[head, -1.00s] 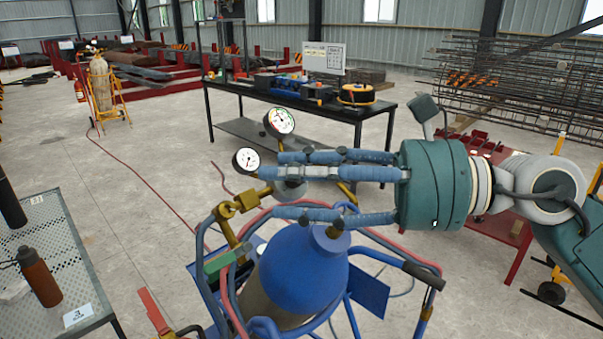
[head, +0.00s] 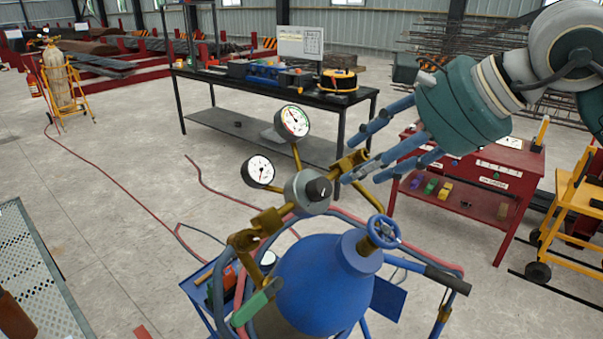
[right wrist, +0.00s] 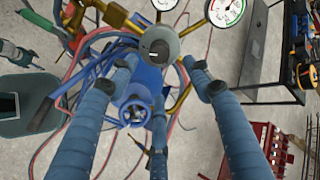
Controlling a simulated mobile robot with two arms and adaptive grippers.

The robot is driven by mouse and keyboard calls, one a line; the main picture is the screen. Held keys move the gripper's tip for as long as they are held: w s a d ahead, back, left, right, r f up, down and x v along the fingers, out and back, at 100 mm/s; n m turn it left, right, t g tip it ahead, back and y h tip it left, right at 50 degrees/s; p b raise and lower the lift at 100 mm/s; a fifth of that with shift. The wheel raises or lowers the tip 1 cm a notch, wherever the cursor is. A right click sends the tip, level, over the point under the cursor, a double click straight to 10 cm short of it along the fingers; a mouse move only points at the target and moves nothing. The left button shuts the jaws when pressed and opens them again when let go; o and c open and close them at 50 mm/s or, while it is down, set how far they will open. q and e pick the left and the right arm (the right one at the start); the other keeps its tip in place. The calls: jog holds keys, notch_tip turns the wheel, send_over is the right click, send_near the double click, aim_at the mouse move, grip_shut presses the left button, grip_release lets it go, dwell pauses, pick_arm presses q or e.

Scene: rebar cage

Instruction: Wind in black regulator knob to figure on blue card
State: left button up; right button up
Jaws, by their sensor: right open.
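The black regulator knob (head: 318,189) sits on the front of a round grey regulator (head: 298,196) with brass fittings. Two white dial gauges, one upper (head: 292,121) and one lower (head: 258,170), stand off it. The regulator is above a blue gas cylinder (head: 315,280) with a blue handwheel (head: 383,231). My right gripper (head: 362,160) is open and empty, right of and above the knob, fingers pointing towards it, apart from it. The knob also shows in the right wrist view (right wrist: 158,47). A blue panel (head: 388,298) hangs behind the cylinder; no figure is readable on it.
A black workbench (head: 265,92) with tools stands behind. A red cabinet (head: 480,175) and yellow trolley (head: 575,195) are at right. A perforated metal table (head: 30,265) is at left. Red and blue hoses loop around the cylinder cart. Teal parts, perhaps mine, edge the wrist view.

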aim_at(325, 186)
jog(key=p+x, duration=0.3)
jog(key=x, duration=0.6)
jog(key=shift+w, duration=0.15)
jog(key=shift+w+a+f, duration=0.15)
jog(key=shift+a+f, duration=0.15)
pick_arm(q)
jog(key=r, duration=0.2)
jog(key=d+r, duration=0.1)
jog(key=shift+s+r, duration=0.1)
jog(key=shift+s, duration=0.2)
pick_arm(e)
jog(key=shift+f, duration=0.2)
jog(key=c, duration=1.1)
pick_arm(q)
jog(key=shift+d, duration=0.25)
